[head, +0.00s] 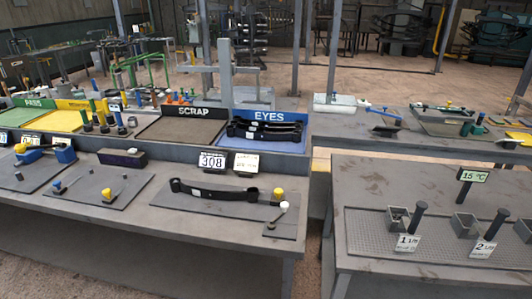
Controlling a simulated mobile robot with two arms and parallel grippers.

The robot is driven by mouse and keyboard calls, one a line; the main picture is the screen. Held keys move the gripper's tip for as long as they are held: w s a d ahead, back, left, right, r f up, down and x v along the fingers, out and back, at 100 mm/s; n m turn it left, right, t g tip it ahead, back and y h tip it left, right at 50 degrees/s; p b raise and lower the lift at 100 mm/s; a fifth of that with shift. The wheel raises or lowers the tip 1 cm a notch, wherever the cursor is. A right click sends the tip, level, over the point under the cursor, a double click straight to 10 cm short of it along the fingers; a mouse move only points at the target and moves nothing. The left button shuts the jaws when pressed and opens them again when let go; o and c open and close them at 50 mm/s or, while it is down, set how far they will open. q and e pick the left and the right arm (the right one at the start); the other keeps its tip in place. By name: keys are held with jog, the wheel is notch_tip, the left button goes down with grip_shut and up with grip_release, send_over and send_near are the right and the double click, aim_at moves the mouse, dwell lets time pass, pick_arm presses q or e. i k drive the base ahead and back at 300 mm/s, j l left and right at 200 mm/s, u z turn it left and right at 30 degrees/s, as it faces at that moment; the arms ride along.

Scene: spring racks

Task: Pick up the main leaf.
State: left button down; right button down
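A long black leaf with a rolled eye at each end (215,191) lies on a dark grey plate (190,206) on the front table. It bows slightly and carries a small white label near its left half. It looks like the main leaf. More black leaves (265,130) lie together in the blue tray (262,147) marked EYES behind it. Neither of my grippers shows in the head view, and nothing touches the leaf on the plate.
A yellow-topped peg (278,194) and a white-knobbed lever (284,207) stand by the leaf's right end. A 308 sign (212,161) stands behind it. The SCRAP tray (183,131) looks empty. A separate table (420,185) is at right, past a gap.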

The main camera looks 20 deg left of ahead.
aim_at(252, 195)
jog(key=u, duration=1.2)
jog(key=i+l, duration=0.1)
jog(key=l, duration=0.4)
jog(key=i+l+z, duration=0.1)
jog(key=l, duration=0.4)
